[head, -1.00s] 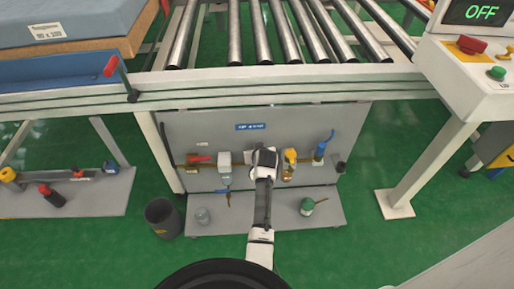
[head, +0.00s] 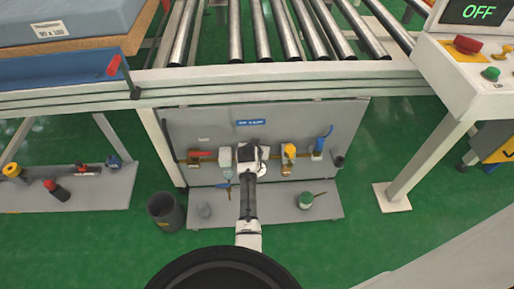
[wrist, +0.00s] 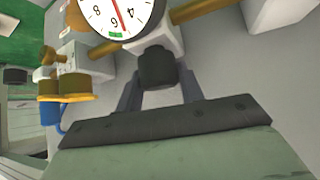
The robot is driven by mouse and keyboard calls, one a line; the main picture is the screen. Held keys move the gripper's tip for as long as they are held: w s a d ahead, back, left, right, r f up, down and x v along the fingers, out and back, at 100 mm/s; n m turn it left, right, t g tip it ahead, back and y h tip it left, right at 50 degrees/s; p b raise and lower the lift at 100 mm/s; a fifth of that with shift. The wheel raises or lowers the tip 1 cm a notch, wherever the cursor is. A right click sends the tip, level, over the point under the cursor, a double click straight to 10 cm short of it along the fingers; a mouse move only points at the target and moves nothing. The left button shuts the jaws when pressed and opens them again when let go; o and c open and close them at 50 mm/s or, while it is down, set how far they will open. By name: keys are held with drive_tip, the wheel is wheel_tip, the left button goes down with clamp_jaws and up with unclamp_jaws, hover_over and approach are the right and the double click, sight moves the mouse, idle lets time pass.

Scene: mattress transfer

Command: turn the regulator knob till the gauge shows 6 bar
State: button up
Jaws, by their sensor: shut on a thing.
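The black regulator knob (wrist: 157,68) is between the two fingers of my gripper (wrist: 158,92) in the wrist view, and the gripper is shut on it. A pale regulator body sits just behind the knob. The round white gauge (wrist: 98,14) is cut off by the top edge of the wrist view. Its red needle points down near the upside-down 6, close to a green mark; I cannot read the exact value.
A brass pipe crosses the panel. A white unit (head: 225,157) stands left of my gripper, a yellow-topped fitting (head: 289,151) and a blue one (head: 319,146) right. A green-topped jar (head: 306,201) stands on the shelf below. The roller conveyor (head: 270,40) is above.

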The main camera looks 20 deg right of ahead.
drive_tip(key=o, duration=0.7)
drive_tip(key=shift+r, duration=0.1)
drive_tip(key=p+v, duration=0.1)
drive_tip(key=v, duration=1.2)
drive_tip(key=shift+s+a+r, duration=0.1)
drive_tip(key=shift+s+r, duration=0.15)
